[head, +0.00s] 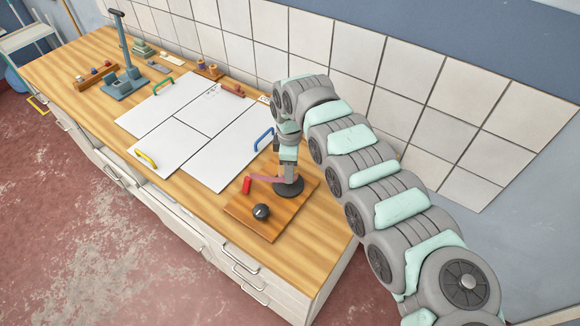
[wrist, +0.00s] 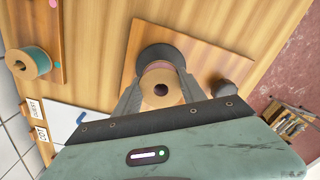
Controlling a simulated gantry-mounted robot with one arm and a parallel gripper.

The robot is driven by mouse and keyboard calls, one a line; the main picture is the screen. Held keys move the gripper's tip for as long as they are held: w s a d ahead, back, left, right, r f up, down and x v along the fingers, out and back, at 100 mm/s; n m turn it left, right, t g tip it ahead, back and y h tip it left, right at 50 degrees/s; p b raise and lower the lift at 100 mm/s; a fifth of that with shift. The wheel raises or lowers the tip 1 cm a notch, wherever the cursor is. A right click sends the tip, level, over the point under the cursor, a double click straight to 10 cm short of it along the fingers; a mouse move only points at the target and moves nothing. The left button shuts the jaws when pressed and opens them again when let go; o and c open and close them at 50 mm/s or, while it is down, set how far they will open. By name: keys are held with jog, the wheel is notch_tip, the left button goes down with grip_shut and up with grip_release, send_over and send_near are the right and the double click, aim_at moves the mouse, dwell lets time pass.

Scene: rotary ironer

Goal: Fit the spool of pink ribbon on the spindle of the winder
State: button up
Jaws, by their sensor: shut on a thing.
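The winder is a wooden board (head: 272,212) at the bench's near right end, with a dark round disc (head: 291,188), a red-handled crank (head: 247,185) and a black knob (head: 260,211). My gripper (head: 288,168) points down over the disc. In the wrist view its two fingers (wrist: 160,97) are shut on a spool (wrist: 160,103) with a pale wooden flange and a dark centre hole. A strip of pink ribbon shows behind the flange. The spool overlaps the dark disc (wrist: 158,50). The spindle is hidden, and I cannot tell whether the spool is around it.
A teal ribbon spool (wrist: 28,63) stands on another board with coloured dots. White panels (head: 185,135) with coloured handles cover the middle of the bench. A grey-blue upright press (head: 123,60) stands at the far left. A tiled wall (head: 225,45) runs behind.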

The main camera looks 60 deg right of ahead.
jog(key=shift+f, duration=0.25)
jog(key=shift+f, duration=0.75)
jog(key=o, duration=2)
jog(key=shift+r, duration=0.1)
notch_tip(320, 180, up, 9)
jog(key=p, duration=0.6)
